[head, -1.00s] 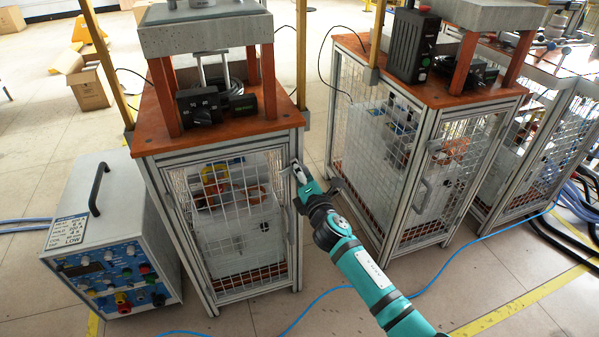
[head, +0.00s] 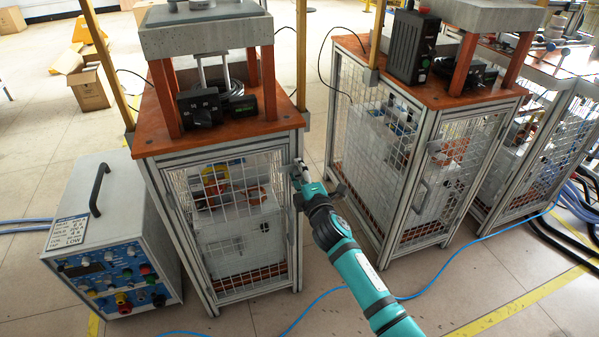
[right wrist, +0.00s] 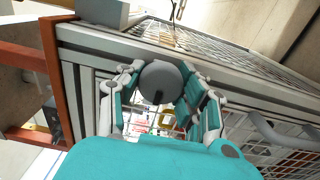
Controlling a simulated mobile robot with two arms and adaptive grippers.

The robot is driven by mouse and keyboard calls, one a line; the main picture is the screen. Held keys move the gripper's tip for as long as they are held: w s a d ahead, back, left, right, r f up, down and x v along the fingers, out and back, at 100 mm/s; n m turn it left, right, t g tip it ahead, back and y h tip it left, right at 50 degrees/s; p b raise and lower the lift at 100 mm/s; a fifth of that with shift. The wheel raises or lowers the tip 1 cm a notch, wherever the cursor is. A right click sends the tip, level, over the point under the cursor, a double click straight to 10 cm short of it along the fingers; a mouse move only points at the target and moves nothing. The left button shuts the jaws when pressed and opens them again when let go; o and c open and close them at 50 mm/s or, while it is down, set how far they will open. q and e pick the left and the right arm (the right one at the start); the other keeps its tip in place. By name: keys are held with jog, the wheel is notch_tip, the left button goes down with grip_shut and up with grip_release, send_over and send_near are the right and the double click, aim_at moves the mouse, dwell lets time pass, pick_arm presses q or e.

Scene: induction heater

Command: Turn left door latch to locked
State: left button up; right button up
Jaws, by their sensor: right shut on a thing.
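The left cabinet's mesh door (head: 230,215) is closed, under an orange-brown top. Its latch is a round grey knob (right wrist: 160,82) on the door frame, with a dark mark near its lower edge in the right wrist view. My right gripper (head: 299,172) is at the upper right corner of this door. In the right wrist view my right gripper (right wrist: 161,72) has its fingers on both sides of the knob, shut on it. In the head view the gripper hides most of the latch. My left gripper is not in view.
A second mesh cabinet (head: 440,190) stands to the right, across a narrow gap where my arm passes. A door handle (right wrist: 270,130) is beside the gripper. A control box (head: 110,235) stands at left. A blue cable (head: 310,305) lies on the floor.

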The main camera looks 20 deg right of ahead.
jog(key=shift+s+f, duration=0.1)
jog(key=shift+f, duration=0.25)
jog(key=o, duration=1.2)
jog(key=shift+r, duration=0.25)
jog(key=s, duration=1.2)
jog(key=shift+d, duration=0.25)
